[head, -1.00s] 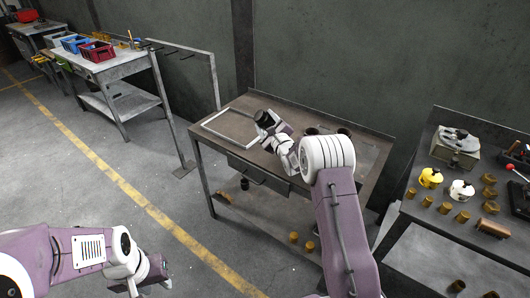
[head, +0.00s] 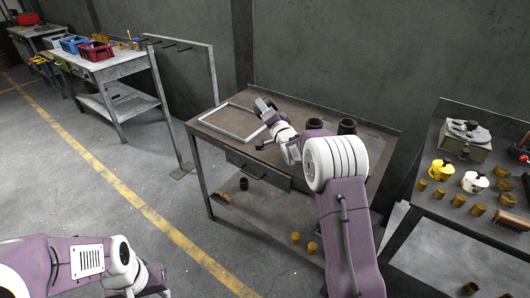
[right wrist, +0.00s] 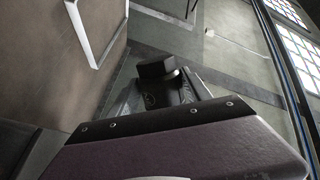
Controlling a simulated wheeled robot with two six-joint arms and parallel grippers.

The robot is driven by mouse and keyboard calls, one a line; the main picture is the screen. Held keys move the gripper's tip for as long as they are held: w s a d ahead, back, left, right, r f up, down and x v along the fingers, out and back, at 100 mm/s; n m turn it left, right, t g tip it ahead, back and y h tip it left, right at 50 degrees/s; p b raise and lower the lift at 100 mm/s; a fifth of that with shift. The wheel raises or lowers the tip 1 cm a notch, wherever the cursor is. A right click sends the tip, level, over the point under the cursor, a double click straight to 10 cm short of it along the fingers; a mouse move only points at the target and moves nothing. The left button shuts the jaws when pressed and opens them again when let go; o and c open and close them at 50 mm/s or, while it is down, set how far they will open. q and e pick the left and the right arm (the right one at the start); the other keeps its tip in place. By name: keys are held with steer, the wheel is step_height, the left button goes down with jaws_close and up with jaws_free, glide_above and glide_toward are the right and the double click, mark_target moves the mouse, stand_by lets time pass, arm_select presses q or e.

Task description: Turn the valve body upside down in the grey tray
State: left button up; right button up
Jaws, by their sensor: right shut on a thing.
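The grey tray (head: 224,136) is a low, light-rimmed rectangle on the left part of the brown table; its pale rim also crosses the upper left of the right wrist view (right wrist: 85,35). My right gripper (head: 264,105) is at the tray's right side, shut on a dark object that I take to be the valve body. In the right wrist view a dark block (right wrist: 157,67) shows at the fingers; its shape is mostly hidden and I cannot tell which way up it is. My left gripper (head: 150,284) hangs low at the bottom left, far from the table, its jaws unclear.
Two dark cylindrical parts (head: 347,126) stand on the table, behind my right forearm. A bench at the right holds a yellow pot (head: 441,169), a white pot (head: 474,182) and several brass pieces. A metal rack (head: 180,42) stands left of the table, a wall behind it.

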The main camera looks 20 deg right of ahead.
steer(key=shift+f+n+b, duration=0.15)
steer(key=shift+n+b, duration=0.15)
steer(key=shift+n, duration=0.5)
steer(key=shift+r+n, duration=0.2)
steer(key=shift+n, duration=0.2)
steer(key=shift+r, duration=0.1)
steer(key=n+b, duration=0.4)
steer(key=n, duration=0.1)
steer(key=n+b, duration=0.1)
steer(key=n, duration=0.1)
steer(key=shift+f+n+b, duration=0.3)
steer(key=shift+f+b, duration=0.05)
steer(key=shift+b, duration=0.05)
steer(key=shift+r+n, duration=0.15)
steer(key=shift+n, duration=0.35)
arm_select(q)
step_height(320, 180, down, 8)
steer(key=shift+r, duration=0.2)
arm_select(e)
steer(key=shift+r, duration=0.2)
